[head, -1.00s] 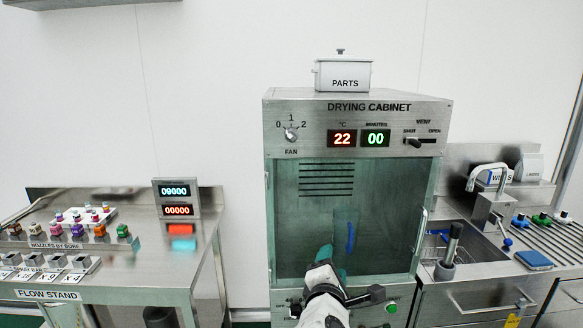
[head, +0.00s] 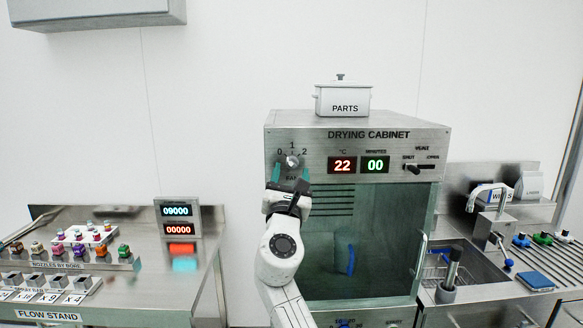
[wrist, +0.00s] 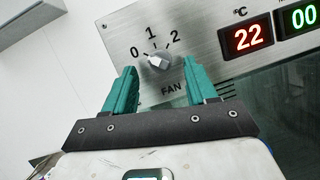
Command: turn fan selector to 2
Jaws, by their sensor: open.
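The fan selector (head: 291,162) is a small metallic knob at the upper left of the drying cabinet's front panel, with marks 0, 1 and 2 around it. In the wrist view the knob (wrist: 160,61) shows just past and between the fingertips; I cannot tell for sure which mark it points to. My gripper (head: 290,169) is open, with teal fingers raised in front of the panel just below the knob. In the wrist view the fingers (wrist: 160,70) stand apart on either side of the knob, with visible gaps to it.
The drying cabinet (head: 425,140) has red and green displays right of the knob, a vent slider (head: 413,169) and a glass door below. A PARTS box (head: 343,100) stands on top. A flow stand (head: 200,255) is at left, a sink (head: 480,262) at right.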

